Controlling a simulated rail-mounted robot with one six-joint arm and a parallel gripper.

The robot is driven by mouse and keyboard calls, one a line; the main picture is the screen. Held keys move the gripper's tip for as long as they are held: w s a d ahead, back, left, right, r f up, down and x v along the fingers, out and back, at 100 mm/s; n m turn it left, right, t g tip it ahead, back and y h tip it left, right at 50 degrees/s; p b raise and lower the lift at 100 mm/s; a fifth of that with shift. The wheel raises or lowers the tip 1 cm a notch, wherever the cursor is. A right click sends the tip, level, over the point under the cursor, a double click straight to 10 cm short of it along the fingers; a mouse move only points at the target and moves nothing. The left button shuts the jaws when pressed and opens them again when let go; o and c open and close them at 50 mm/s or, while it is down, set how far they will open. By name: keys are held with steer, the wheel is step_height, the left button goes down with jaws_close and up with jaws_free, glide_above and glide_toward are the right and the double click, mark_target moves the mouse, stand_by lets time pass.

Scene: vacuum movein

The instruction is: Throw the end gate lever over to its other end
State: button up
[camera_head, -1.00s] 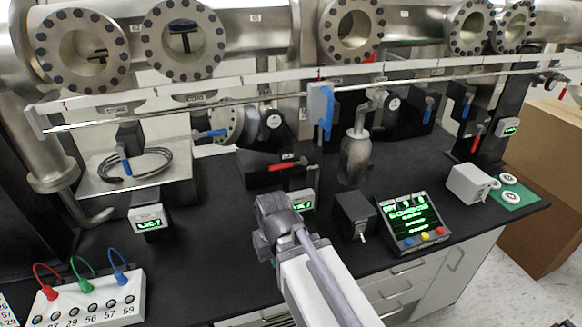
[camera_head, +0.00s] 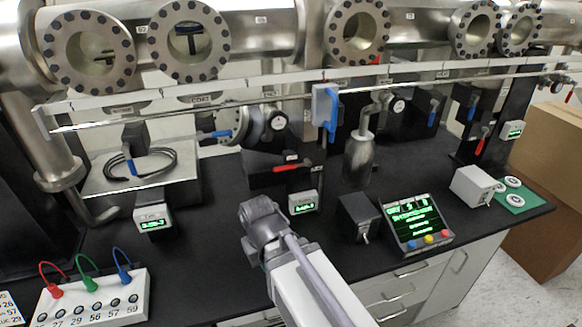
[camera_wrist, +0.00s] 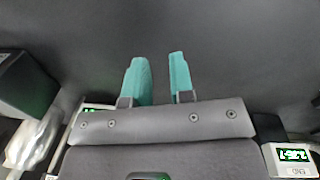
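Several levers show in the head view, and I cannot read which is the end gate's. A red lever (camera_head: 293,167) lies nearly level on a black block in the middle. Another red lever (camera_head: 481,143) slants on the black post at the right. Blue levers stand at the left (camera_head: 130,160), beside a round flange (camera_head: 214,134), and at the right (camera_head: 471,108). My gripper is over the bench front, its fingers hidden in the head view. In the wrist view, my gripper (camera_wrist: 160,72) has two teal fingers apart with nothing between them, above dark surface. It touches no lever.
A long rail (camera_head: 230,97) crosses above the bench, with a blue-handled slider (camera_head: 332,110). A black switch box (camera_head: 358,215), a button console (camera_head: 415,220) and a white box (camera_head: 472,186) stand right of my arm. A jack panel (camera_head: 92,297) stands front left. Bare black bench lies left of my arm.

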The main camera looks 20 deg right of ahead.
mark_target(288, 168)
steer(key=shift+o, duration=1.4)
steer(key=w+r+n+t+h, duration=0.1)
steer(key=w+d+r+t+h, duration=0.1)
steer(key=h, duration=0.1)
steer(key=w+d+r+n+t+h, duration=0.1)
steer(key=h, duration=0.1)
steer(key=shift+w+r+n, duration=0.3)
steer(key=shift+w+r, duration=0.1)
steer(key=shift+o, duration=0.2)
steer(key=w+d+r+n+t+h, duration=0.1)
steer(key=w+r+n+t+h, duration=0.5)
steer(key=r, duration=0.5)
steer(key=shift+d+r+t+h, duration=0.2)
steer(key=shift+r+t+h, duration=0.15)
steer(key=shift+t, duration=0.35)
steer(key=b+x, duration=0.1)
steer(key=x, duration=1)
steer(key=shift+f, duration=0.1)
steer(key=shift+a, duration=0.1)
jaws_close()
